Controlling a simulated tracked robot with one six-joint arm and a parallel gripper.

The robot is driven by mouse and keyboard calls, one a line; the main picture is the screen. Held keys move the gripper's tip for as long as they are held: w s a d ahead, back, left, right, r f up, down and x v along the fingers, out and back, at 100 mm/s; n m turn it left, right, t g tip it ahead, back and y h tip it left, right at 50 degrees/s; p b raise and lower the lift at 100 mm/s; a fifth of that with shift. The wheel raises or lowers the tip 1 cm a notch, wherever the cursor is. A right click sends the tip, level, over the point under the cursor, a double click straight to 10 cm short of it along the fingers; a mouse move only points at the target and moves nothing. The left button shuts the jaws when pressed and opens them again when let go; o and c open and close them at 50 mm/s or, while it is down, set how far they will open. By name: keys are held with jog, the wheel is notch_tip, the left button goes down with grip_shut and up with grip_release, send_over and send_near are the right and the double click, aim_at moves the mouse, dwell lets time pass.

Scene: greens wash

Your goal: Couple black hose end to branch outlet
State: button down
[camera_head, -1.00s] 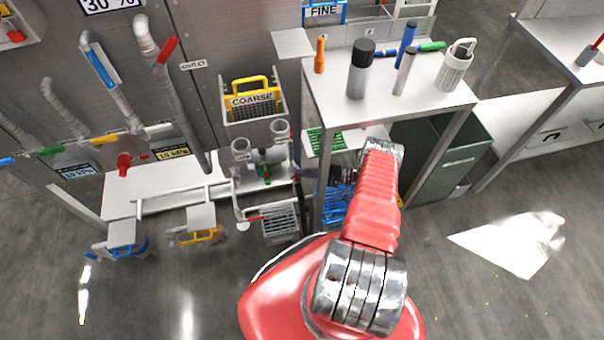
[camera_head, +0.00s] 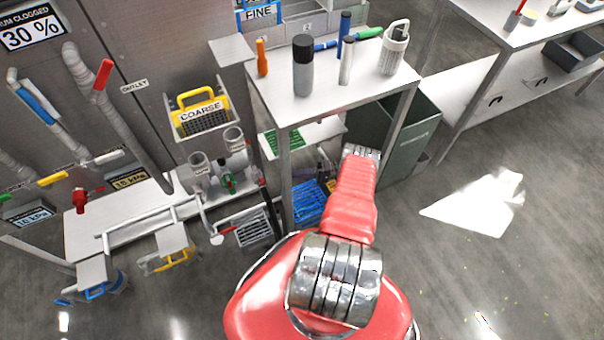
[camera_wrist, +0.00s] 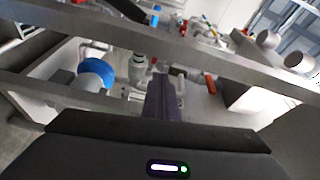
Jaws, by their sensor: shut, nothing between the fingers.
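My gripper shows in the wrist view (camera_wrist: 165,98) as dark fingers closed together, with nothing between them. They point toward white pipework (camera_wrist: 137,70) behind a grey metal rail (camera_wrist: 220,52). In the head view my red arm reaches toward the lower shelf beside the metal stand, and the fingers are hard to make out there. Beside the stand's leg is a small valve group with a green part (camera_head: 228,182). I cannot tell which fitting is the branch outlet. I cannot clearly make out the black hose end in either view.
A metal stand (camera_head: 330,100) carries several bottles. A blue basket (camera_head: 308,203) sits low beside its legs. A dark green bin (camera_head: 400,138) stands behind it to the right. A yellow-handled COARSE basket (camera_head: 202,112) hangs on the wall. Open floor lies at the right.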

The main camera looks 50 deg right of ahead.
jog(key=shift+v, duration=1.9)
